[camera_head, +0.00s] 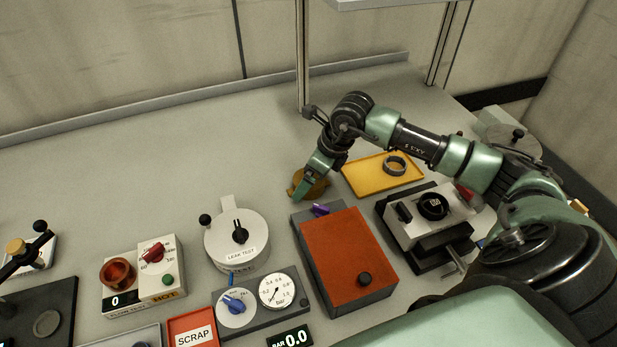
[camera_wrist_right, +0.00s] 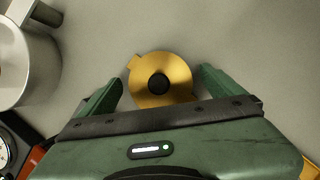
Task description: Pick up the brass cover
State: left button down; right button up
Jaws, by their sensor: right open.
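The brass cover (camera_wrist_right: 174,71) is a round gold disc with small side tabs and a dark round centre. In the right wrist view it lies between the two green fingers of my right gripper (camera_wrist_right: 160,88), with a gap visible on each side. The gripper is open. In the head view the brass cover (camera_head: 296,186) shows partly behind my right gripper (camera_head: 305,188), which reaches down over it on the grey bench. The height of the fingers above the bench is hard to tell. My left gripper is not in view.
A white leak test pot (camera_head: 237,245) stands left of the cover. An orange-red box (camera_head: 345,255) is close in front. A yellow tray (camera_head: 370,180) holding a dark ring (camera_head: 396,166) lies to the right. The bench behind and left of the cover is clear.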

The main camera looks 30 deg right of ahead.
jog(key=shift+w+a+f, duration=0.1)
jog(key=shift+w+f, duration=0.05)
jog(key=shift+f, duration=0.3)
jog(key=shift+c, duration=0.4)
jog(key=c, duration=1.5)
jog(key=shift+r, duration=0.1)
jog(key=shift+c, duration=0.5)
jog(key=shift+r, duration=0.1)
